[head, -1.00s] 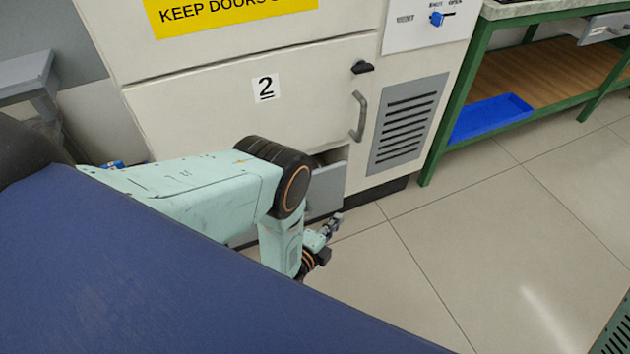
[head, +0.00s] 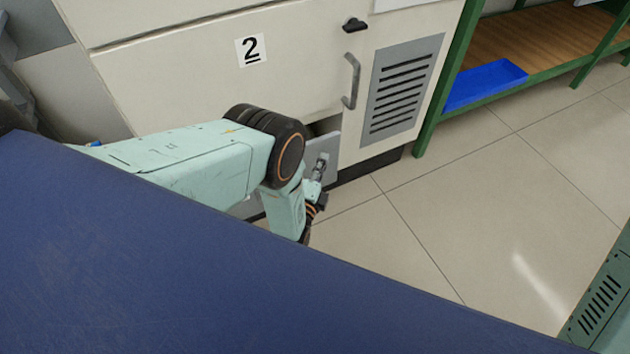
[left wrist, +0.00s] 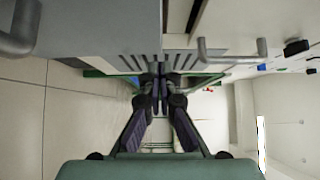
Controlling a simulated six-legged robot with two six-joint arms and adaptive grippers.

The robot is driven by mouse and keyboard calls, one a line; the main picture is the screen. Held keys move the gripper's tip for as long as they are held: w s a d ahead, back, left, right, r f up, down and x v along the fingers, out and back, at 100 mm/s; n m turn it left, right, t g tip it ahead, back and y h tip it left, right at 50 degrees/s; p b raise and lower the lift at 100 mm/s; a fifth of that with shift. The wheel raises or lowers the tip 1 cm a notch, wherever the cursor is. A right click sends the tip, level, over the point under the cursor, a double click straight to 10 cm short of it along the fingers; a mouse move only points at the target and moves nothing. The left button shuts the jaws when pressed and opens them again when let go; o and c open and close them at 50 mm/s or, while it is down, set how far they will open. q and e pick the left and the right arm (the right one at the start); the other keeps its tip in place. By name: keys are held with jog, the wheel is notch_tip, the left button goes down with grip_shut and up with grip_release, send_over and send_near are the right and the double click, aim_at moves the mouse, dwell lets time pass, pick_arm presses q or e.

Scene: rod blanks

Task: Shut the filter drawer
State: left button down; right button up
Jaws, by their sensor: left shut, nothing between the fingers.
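The filter drawer (head: 329,146) is a grey drawer low on the cream machine, below the door marked 2. It stands out from the machine, with a dark gap above its front. My left arm hides most of it in the head view. In the left wrist view, a pale panel (left wrist: 95,25) at the upper left seems to be its front, with a grey bar handle (left wrist: 18,35) beside it. My left gripper (head: 321,164) is shut and empty, in front of the drawer's right end. Its fingertips (left wrist: 158,85) meet in the left wrist view. Contact cannot be told.
The machine door has a grey handle (head: 351,80) and a black latch (head: 355,25). A vented panel (head: 402,85) is to the right. A green-framed bench with a blue tray (head: 486,84) stands further right. The tiled floor (head: 470,195) in front is clear.

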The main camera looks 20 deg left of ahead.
aim_at(318, 143)
pick_arm(q)
jog(key=shift+w+a+b, duration=0.25)
jog(key=shift+w+a, duration=0.3)
jog(key=shift+a, duration=0.25)
jog(key=shift+w+a+b, duration=0.25)
jog(key=shift+w+a, duration=0.3)
jog(key=shift+a, duration=0.2)
jog(key=shift+a, duration=0.1)
